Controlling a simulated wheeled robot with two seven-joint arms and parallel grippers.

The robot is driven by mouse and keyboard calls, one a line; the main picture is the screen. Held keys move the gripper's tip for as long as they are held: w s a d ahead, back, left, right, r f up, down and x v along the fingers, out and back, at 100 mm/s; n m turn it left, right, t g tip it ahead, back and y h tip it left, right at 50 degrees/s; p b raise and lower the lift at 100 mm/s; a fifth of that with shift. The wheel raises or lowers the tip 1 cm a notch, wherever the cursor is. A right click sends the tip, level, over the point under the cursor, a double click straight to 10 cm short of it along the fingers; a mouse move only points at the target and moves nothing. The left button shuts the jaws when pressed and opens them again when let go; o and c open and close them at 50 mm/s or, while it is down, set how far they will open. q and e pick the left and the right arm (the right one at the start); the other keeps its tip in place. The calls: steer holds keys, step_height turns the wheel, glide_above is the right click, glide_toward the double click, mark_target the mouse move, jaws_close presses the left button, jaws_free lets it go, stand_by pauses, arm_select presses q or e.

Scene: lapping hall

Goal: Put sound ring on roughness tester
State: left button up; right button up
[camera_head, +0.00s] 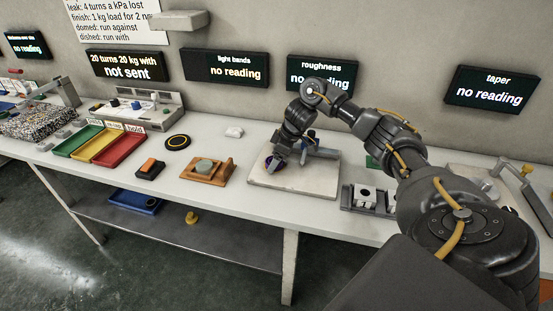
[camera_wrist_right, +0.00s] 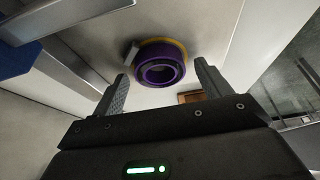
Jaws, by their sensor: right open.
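A purple ring (camera_wrist_right: 160,47) sits on the roughness tester's pale plate (camera_head: 292,190), over a yellow rim, with a small light block beside it. In the head view the ring shows only as a dark purple patch (camera_head: 268,163), partly hidden by my gripper. My right gripper (camera_head: 273,160) is low over the plate's left part. In the right wrist view its fingers (camera_wrist_right: 161,68) are spread, with the ring between and just beyond the tips, and no clear contact. The tester's metal arm (camera_head: 322,152) stands behind. My left gripper is out of view.
The roughness display (camera_head: 322,72) reads "no reading". Left of the plate are a wooden fixture (camera_head: 222,176), an orange-topped black block (camera_head: 149,169), a black disc (camera_head: 178,142) and green, yellow and red trays (camera_head: 120,150). A grey holder (camera_head: 347,196) stands close right.

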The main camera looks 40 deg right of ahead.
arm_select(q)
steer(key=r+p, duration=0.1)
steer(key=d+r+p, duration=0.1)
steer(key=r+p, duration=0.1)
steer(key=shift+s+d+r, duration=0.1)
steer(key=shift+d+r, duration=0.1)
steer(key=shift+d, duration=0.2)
arm_select(e)
steer(key=v, duration=1.2)
steer(key=shift+s, duration=0.1)
